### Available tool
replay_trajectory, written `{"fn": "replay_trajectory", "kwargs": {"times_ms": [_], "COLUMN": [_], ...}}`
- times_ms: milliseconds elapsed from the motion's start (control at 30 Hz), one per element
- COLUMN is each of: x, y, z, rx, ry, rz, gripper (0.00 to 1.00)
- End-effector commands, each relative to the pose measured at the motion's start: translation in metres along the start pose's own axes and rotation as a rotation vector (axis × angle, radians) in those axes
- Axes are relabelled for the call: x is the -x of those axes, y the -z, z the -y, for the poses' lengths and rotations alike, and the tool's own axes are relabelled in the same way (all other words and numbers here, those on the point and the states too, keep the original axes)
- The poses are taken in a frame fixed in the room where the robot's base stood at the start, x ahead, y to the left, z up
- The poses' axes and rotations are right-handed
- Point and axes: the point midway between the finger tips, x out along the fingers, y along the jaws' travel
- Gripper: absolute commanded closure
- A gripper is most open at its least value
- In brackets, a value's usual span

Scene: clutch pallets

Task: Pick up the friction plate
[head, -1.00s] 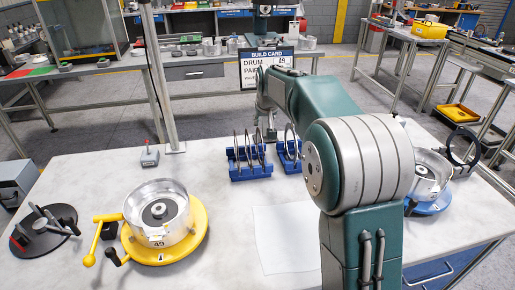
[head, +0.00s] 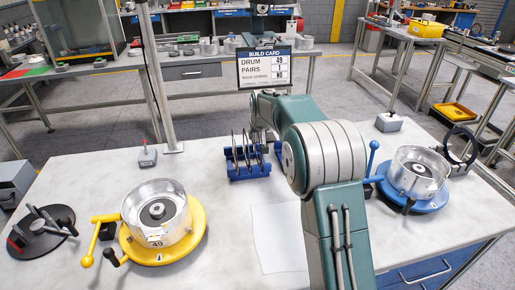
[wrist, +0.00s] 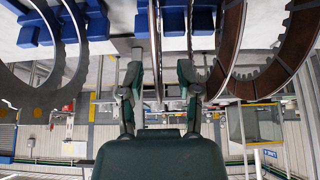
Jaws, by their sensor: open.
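In the wrist view, two friction plates with brown lining stand on edge at the right, a nearer one (wrist: 229,50) and a farther one (wrist: 291,65). Bare steel plates (wrist: 77,60) stand at the left. My gripper (wrist: 160,72) is open, its fingers pointing at the blue racks. A thin plate seen edge-on (wrist: 155,45) lies between the fingers in the picture; I cannot tell its kind or whether a finger touches it. In the head view, a blue rack (head: 248,172) holds upright plates, and my arm hides the second rack and most of my gripper.
A yellow-based drum fixture (head: 190,234) stands front left and a blue-based one (head: 425,200) at the right. A round dark tool stand (head: 40,240) is far left. A build card (head: 266,68) stands behind. A white sheet (head: 278,240) lies on the bench.

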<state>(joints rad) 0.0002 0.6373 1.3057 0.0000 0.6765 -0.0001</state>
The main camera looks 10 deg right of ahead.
Motion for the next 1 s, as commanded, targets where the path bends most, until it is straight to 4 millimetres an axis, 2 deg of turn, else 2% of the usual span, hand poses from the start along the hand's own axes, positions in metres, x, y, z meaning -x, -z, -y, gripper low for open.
{"fn": "replay_trajectory", "kwargs": {"times_ms": [33,133,667,900,1000], "x": [0.000,0.000,0.004,0.031,0.052], "y": [0.000,0.000,0.003,0.018,0.012], "z": [0.000,0.000,0.000,0.000,0.000], "rx": [0.000,0.000,0.000,0.000,0.000], "ry": [0.000,0.000,0.000,0.000,0.000], "rz": [0.000,0.000,-0.002,-0.005,-0.004], "gripper": [0.56,1.00,1.00,1.00,1.00]}}
